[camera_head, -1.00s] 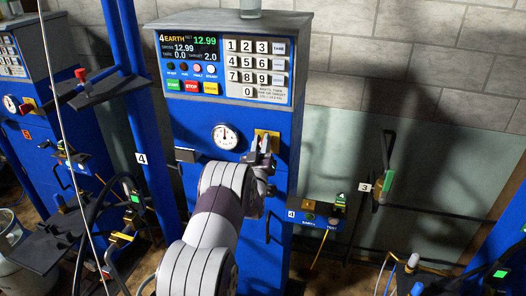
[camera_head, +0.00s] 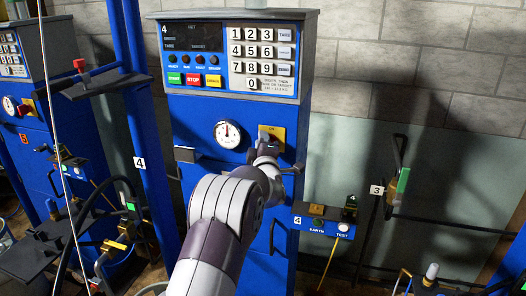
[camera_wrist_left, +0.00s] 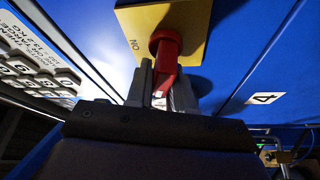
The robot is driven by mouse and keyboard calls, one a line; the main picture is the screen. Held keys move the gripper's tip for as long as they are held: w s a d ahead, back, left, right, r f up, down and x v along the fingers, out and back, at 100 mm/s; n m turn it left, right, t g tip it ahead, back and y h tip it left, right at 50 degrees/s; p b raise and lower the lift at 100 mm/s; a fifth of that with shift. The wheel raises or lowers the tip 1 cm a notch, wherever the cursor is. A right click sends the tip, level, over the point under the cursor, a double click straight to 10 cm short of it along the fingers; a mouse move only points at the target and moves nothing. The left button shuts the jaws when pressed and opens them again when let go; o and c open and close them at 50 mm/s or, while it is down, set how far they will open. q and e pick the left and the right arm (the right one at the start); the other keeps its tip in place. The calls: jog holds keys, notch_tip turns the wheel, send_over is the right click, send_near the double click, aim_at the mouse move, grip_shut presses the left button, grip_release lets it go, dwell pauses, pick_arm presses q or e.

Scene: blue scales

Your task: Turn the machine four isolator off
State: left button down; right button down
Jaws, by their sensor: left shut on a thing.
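The machine four scale (camera_head: 236,58) is a blue cabinet with a keypad; its display (camera_head: 191,36) is dark. Its isolator is a yellow plate (camera_head: 279,134) on the cabinet front, right of the round gauge. In the left wrist view the plate (camera_wrist_left: 200,22) shows the word ON to the left of a red handle (camera_wrist_left: 165,44). The handle points down that picture, away from ON. My left gripper (camera_head: 265,146) is at the plate, its fingers (camera_wrist_left: 162,88) shut around the handle. In the head view the gripper hides most of the handle. My right gripper is not in view.
A round gauge (camera_head: 228,134) and a small grey shelf (camera_head: 187,154) are left of the isolator. A blue earth test box (camera_head: 323,221) is at lower right. A blue post (camera_head: 151,130) with a number 4 label stands at left.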

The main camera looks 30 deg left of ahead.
pick_arm(q)
jog(key=shift+f+n+g+h+b, duration=0.15)
jog(key=shift+f+n+g+b, duration=0.1)
jog(key=shift+n+b, duration=0.45)
jog(key=shift+f+n+g+h+b, duration=0.15)
jog(key=shift+n+g+b, duration=0.2)
jog(key=shift+n, duration=0.65)
jog(key=shift+r, duration=0.1)
jog(key=c, duration=1.1)
grip_release()
jog(key=shift+a, duration=0.1)
jog(key=shift+s+d, duration=0.25)
jog(key=b+v, duration=0.3)
jog(key=v, duration=0.9)
jog(key=shift+s, duration=0.1)
